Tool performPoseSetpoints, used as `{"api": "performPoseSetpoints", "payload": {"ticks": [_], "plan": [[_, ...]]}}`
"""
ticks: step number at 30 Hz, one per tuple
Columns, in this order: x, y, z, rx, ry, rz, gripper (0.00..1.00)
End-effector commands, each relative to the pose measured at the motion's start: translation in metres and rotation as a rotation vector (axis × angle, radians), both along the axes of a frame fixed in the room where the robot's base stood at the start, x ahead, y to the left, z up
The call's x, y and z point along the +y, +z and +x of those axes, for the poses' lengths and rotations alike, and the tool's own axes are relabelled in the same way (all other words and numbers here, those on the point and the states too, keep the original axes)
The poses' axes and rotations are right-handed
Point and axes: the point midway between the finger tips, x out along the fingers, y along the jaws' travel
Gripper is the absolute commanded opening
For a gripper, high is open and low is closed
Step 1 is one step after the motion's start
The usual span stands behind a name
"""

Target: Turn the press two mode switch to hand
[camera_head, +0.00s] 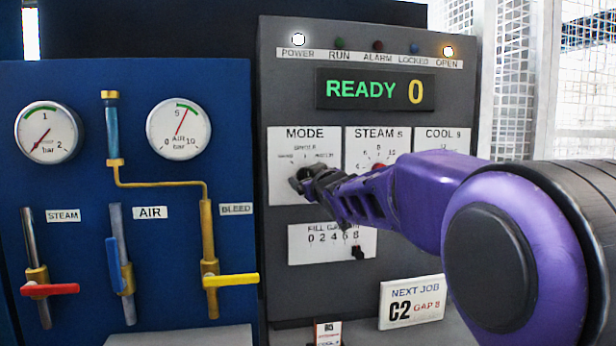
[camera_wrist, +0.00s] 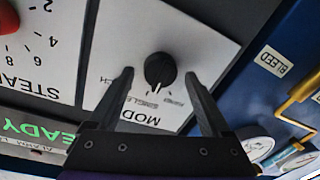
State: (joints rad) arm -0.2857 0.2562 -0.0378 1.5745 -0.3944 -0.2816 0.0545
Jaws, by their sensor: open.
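The mode switch is a round black knob (camera_wrist: 160,69) on a white MODE plate (camera_head: 304,139). In the wrist view the plate is upside down, and the knob's white mark points at the middle label, which reads like SINGLE. A small label that looks like HAND lies to the right of it there, and one ending in CH to the left. My gripper (camera_wrist: 161,76) is open, with one finger on each side of the knob and visible gaps between. In the head view my gripper (camera_head: 303,181) covers the knob. No press number shows.
The grey panel also holds a STEAM dial plate (camera_head: 376,134), a COOL plate (camera_head: 442,134), a READY 0 display (camera_head: 375,90) and a FILL slider plate (camera_head: 300,245). A blue panel (camera_head: 80,90) with gauges and valve levers stands left. A NEXT JOB card (camera_head: 411,302) sits below.

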Motion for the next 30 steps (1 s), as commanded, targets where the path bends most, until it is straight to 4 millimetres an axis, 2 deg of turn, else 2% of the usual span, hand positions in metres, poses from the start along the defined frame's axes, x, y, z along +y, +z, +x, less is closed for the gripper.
{"api": "performPoseSetpoints", "payload": {"ticks": [1, 2, 12, 15, 23, 30], "plan": [[0.0, -0.0001, 0.0, 0.0, 0.0, 0.0, 0.82], [-0.0001, -0.0002, 0.0, 0.0, 0.0, 0.0, 0.77], [-0.0001, 0.0, 0.0, 0.0, 0.0, 0.0, 0.15], [-0.0001, 0.0, 0.0, 0.0, 0.0, 0.0, 0.0], [-0.0001, -0.0006, 0.0, -0.007, -0.001, -0.024, 0.0], [0.0002, -0.0016, -0.0001, -0.041, -0.001, -0.14, 0.0]]}}
